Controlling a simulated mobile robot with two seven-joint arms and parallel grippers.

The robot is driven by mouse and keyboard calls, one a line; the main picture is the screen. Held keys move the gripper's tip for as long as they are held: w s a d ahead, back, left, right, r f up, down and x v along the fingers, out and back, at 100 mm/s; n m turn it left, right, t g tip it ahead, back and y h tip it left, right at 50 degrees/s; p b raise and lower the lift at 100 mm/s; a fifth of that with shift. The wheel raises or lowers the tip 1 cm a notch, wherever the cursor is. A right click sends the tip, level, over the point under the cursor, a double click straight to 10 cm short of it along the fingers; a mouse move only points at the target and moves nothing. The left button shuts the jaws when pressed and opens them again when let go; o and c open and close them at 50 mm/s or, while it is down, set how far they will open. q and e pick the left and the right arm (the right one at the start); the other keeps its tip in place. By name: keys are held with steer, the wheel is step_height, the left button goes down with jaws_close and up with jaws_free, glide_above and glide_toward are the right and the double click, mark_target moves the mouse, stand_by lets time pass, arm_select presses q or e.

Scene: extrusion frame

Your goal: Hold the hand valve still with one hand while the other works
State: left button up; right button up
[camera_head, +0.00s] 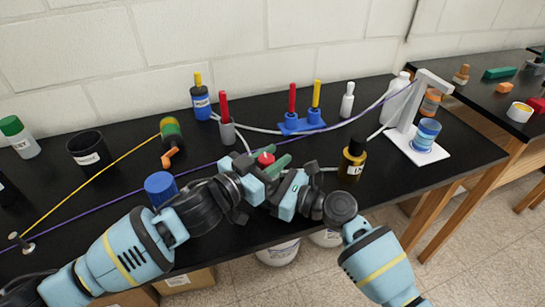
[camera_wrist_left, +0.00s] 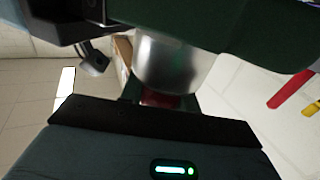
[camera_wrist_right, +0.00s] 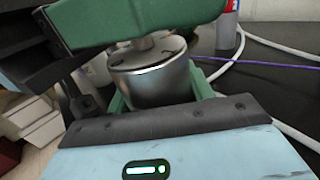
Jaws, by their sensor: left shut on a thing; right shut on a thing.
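The hand valve shows in the head view as a red knob (camera_head: 265,158) between my two grippers, near the front edge of the black table; the rest of it is mostly hidden there. My left gripper (camera_head: 271,166) is shut on the valve from the left. My right gripper (camera_head: 286,184) is shut on it from the right and nearer side. In the left wrist view a silver round body (camera_wrist_left: 165,65) shows close up, with a dark red part by the fingers. In the right wrist view a silver cylinder (camera_wrist_right: 150,75) sits at the green fingers. Exact finger contacts are partly hidden.
Behind are a blue holder (camera_head: 302,126) with red and yellow handles, a white stand (camera_head: 418,146), and white hoses. Yellow and purple cords cross the table.

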arm_select(q)
steer(key=shift+f, duration=0.1)
steer(key=o, duration=1)
steer(key=v, duration=1.2)
steer(key=shift+s, duration=0.1)
